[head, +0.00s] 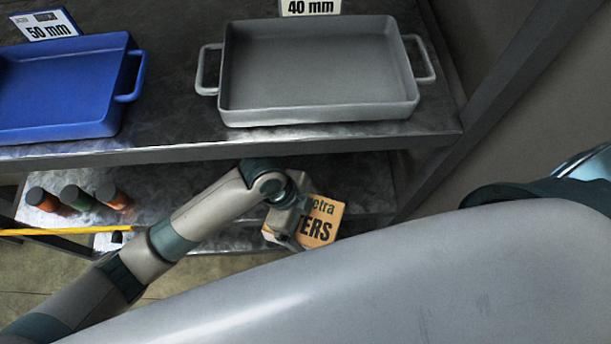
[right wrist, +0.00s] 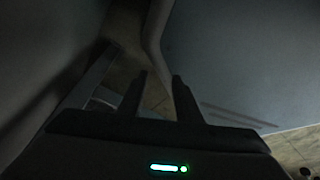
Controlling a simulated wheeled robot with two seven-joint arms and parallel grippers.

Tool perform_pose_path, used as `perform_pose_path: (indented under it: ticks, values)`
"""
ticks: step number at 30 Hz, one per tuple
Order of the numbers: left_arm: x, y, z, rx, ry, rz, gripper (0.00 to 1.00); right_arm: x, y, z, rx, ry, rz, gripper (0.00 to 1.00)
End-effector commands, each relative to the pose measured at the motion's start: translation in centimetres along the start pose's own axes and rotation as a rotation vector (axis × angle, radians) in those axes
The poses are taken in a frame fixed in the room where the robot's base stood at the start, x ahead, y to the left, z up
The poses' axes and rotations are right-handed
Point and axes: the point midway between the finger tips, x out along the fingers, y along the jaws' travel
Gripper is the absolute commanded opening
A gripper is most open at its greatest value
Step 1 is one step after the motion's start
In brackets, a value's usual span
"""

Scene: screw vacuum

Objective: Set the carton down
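The carton (head: 322,222) is a small orange box with dark lettering, partly covered by my left gripper, in the head view. It is at the lower shelf (head: 218,236), tilted in the picture. My left gripper (head: 294,238) reaches in from the left below the upper shelf and has its fingers at the carton, apparently shut on it. Whether the carton's underside touches the shelf is hidden. My right gripper (right wrist: 158,90) shows in the right wrist view with its two dark fingers apart and nothing between them.
A grey tray (head: 318,115) with a 40 mm sign (head: 310,7) and a blue tray (head: 65,130) with a 50 mm sign (head: 48,27) stand on the upper shelf (head: 170,120). Several dark-capped cylinders (head: 77,197) stand at the lower shelf's left, near a yellow bar (head: 55,231).

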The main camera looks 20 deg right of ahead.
Motion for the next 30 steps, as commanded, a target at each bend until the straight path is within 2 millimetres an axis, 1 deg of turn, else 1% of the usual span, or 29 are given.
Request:
perform_pose_path:
  ticks: [1, 5, 7, 9, 10, 12, 15, 19, 24, 30]
  values:
    - [-0.5, -1.1, 0.3, -0.002, -0.001, -0.001, 0.53, -0.5, 0.1, 1.3, 0.0, -0.026, 0.001, 0.31]
    - [-0.9, -3.7, 1.2, -0.002, 0.0, -0.001, 0.53, -1.2, 0.5, 4.3, 0.002, -0.091, 0.006, 0.31]
    - [-1.1, -5.1, 1.7, -0.002, 0.0, -0.002, 0.53, -1.6, 1.1, 6.3, 0.004, -0.132, 0.012, 0.31]
    - [-1.3, -6.4, 2.2, -0.002, 0.0, -0.001, 0.53, -2.0, 1.6, 7.4, 0.004, -0.159, 0.017, 0.31]
    - [-1.4, -7.0, 2.5, -0.001, 0.0, -0.001, 0.53, -2.1, 1.6, 7.7, 0.004, -0.167, 0.017, 0.31]
    - [-1.6, -8.3, 3.0, -0.002, 0.001, 0.0, 0.53, -2.4, 1.6, 8.1, 0.004, -0.18, 0.017, 0.31]
    - [-1.9, -10.0, 3.6, -0.001, 0.0, -0.001, 0.53, -2.7, 1.4, 7.7, 0.004, -0.173, 0.015, 0.31]
    - [-2.0, -11.6, 4.3, -0.001, 0.0, -0.001, 0.53, -3.0, 1.3, 7.5, 0.004, -0.17, 0.014, 0.31]
    - [-2.0, -12.3, 4.6, 0.001, 0.002, 0.0, 0.53, -3.0, 1.2, 7.4, 0.004, -0.169, 0.013, 0.31]
    - [-2.0, -12.3, 4.6, 0.001, 0.001, 0.0, 0.53, -3.0, 1.2, 7.3, 0.004, -0.168, 0.013, 0.31]
